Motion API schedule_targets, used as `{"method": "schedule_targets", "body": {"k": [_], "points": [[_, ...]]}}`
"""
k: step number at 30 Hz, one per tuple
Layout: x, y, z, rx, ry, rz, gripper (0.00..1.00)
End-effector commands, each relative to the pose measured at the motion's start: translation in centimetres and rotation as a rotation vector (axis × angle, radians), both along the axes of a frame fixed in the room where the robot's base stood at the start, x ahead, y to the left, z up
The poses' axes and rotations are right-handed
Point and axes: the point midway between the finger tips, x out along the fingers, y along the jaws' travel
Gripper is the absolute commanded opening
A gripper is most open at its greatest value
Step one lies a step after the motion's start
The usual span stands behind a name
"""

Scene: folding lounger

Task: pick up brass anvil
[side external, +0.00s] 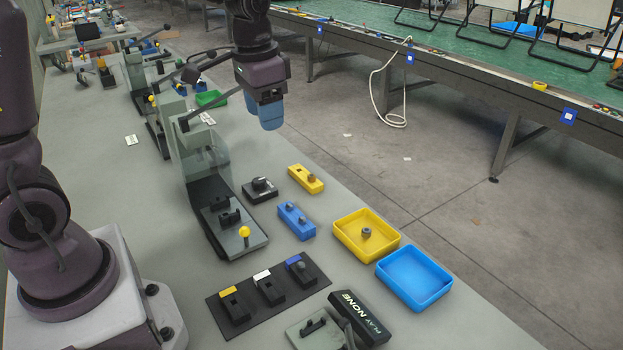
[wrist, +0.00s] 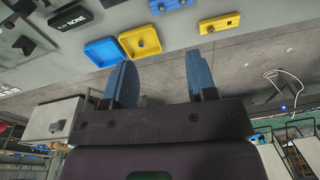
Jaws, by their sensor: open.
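A small brownish, brass-coloured piece (side external: 313,178) sits on a yellow block (side external: 300,173) on the grey table; I take it for the brass anvil, but it is too small to be sure. The yellow block (wrist: 220,23) also shows at the upper right of the wrist view. My gripper (side external: 265,112), with blue fingertips, hangs above and behind the block in the side view, apart from it. In the wrist view, the two fingers (wrist: 161,78) are spread with nothing between them.
A blue block (side external: 296,221) with grey pieces, a yellow tray (side external: 345,230) holding a grey nut-like part, and a blue tray (side external: 405,272) lie nearby. A press (side external: 215,180) stands left of the blocks. A black mat (side external: 228,318) holds several small fixtures. The table edge is right of the yellow block.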

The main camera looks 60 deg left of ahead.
Motion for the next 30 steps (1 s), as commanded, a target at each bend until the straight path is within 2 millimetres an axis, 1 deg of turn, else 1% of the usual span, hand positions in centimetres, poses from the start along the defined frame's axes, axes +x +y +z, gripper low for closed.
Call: {"method": "schedule_targets", "body": {"k": [1, 3, 5, 6, 8, 12, 15, 16, 18, 19, 20, 22, 25, 27, 30], "points": [[1.8, 1.1, -1.4, -0.003, 0.033, -0.045, 0.52], [4.1, 2.4, -3.1, -0.006, 0.065, -0.129, 0.52], [6.0, 3.6, -4.8, -0.012, 0.09, -0.208, 0.52], [7.2, 4.4, -6.0, -0.016, 0.104, -0.265, 0.52], [8.8, 5.7, -7.9, -0.023, 0.122, -0.358, 0.52], [12.0, 8.5, -12.2, -0.039, 0.147, -0.595, 0.52], [14.0, 10.3, -15.0, -0.045, 0.146, -0.793, 0.52], [14.5, 10.7, -15.6, -0.044, 0.144, -0.858, 0.52], [15.8, 11.5, -16.1, -0.03, 0.129, -1.0, 0.52], [16.2, 11.7, -16.1, -0.02, 0.122, -1.059, 0.52], [16.7, 11.9, -15.7, -0.007, 0.114, -1.114, 0.52], [17.7, 12.4, -14.3, 0.03, 0.093, -1.231, 0.52], [17.9, 12.5, -13.8, 0.044, 0.093, -1.363, 0.52], [17.8, 12.5, -13.8, 0.041, 0.097, -1.426, 0.52], [17.7, 12.4, -14.3, 0.04, 0.099, -1.469, 0.52]]}}
